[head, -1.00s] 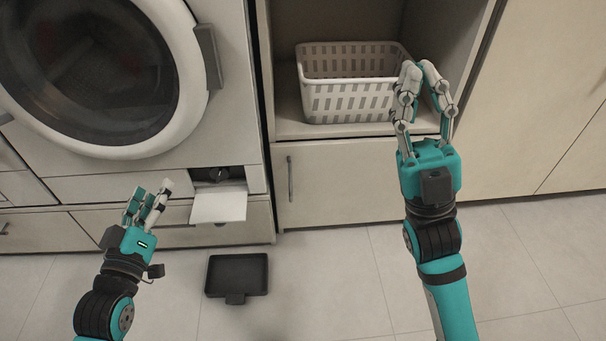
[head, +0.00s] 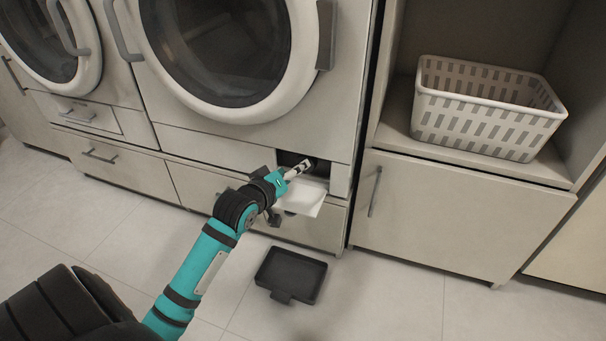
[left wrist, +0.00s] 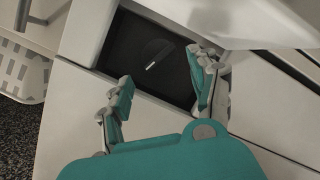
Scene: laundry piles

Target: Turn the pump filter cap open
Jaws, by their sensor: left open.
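The pump filter cap (left wrist: 158,54) is dark with a small pale mark, inside a dark recess low on the washing machine. It shows in the left wrist view; my fingers partly cover the recess (head: 287,158) in the head view. My left gripper (head: 304,167) is at the recess opening. In the left wrist view the left gripper (left wrist: 163,82) is open, its fingers apart on either side of the cap's line; contact cannot be told. The opened white flap (head: 304,199) hangs out below the recess. My right gripper is not in view.
A black shallow tray (head: 291,273) lies on the floor in front of the machine. A white laundry basket (head: 487,110) stands on a shelf at the right. The washer's round door (head: 225,50) is above the recess. Floor to the tray's right is clear.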

